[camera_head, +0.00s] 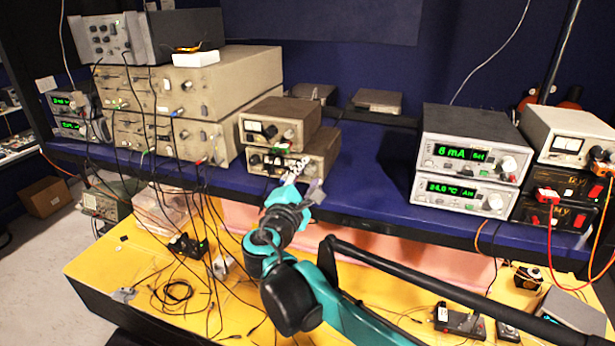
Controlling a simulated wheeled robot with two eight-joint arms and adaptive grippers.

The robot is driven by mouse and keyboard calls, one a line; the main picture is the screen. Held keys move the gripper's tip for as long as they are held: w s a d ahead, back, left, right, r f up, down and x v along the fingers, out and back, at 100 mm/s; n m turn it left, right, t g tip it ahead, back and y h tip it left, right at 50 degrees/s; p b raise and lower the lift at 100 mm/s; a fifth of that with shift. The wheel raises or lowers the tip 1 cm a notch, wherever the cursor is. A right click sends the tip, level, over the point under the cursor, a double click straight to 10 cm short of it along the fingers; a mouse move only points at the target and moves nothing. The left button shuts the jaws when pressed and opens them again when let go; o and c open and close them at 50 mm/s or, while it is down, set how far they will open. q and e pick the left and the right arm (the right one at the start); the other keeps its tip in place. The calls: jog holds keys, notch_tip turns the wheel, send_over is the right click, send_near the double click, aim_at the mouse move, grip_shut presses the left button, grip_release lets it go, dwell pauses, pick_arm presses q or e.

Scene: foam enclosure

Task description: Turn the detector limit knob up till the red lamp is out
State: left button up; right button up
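Two small beige instrument boxes, an upper one (295,117) and a lower one (322,148), are stacked mid-shelf, with meters, knobs and sockets on their fronts. My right gripper (304,178) is raised before the lower box's front, near its right side, and covers part of it. Its fingers point up and away; contact with a knob and finger spacing are unclear. The knob labels are too small to read, so I cannot tell which is the detector limit knob. No lit red lamp can be made out for certain. My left gripper is not in view.
Large beige units (225,85) with hanging cables stand left. Units with green displays, the upper one (470,135) reading in mA, stand right. The blue shelf (375,190) has clear room between. Below, a yellow bench (100,265) holds loose cables and small boxes.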

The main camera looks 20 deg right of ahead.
jog(key=v, duration=1.2)
jog(key=s+d+f+m+g+y+b, duration=0.1)
jog(key=s+d+f+m+g+b, duration=0.3)
jog(key=f, duration=0.6)
jog(key=d+f+m+y+b, duration=0.1)
jog(key=d+f+b, duration=0.2)
jog(key=f+b, duration=0.6)
jog(key=s+d+f+m+g+y+b, duration=0.1)
jog(key=s+d+f+m+g+b, duration=0.15)
jog(key=f, duration=0.95)
jog(key=s+a+f+m+y+b, duration=0.1)
jog(key=s+f+m+y+b, duration=0.1)
jog(key=f+b, duration=0.4)
jog(key=s+f+m+g+y+b, duration=0.1)
jog(key=s+f+m+b, duration=0.3)
jog(key=f, duration=0.9)
jog(key=s+a+f+m+y+b, duration=0.1)
jog(key=s+f+m+y+b, duration=0.2)
jog(key=f+b, duration=0.5)
jog(key=shift+a+f+m+g+y+b, duration=0.35)
jog(key=shift+f+m, duration=0.1)
jog(key=shift+f, duration=0.2)
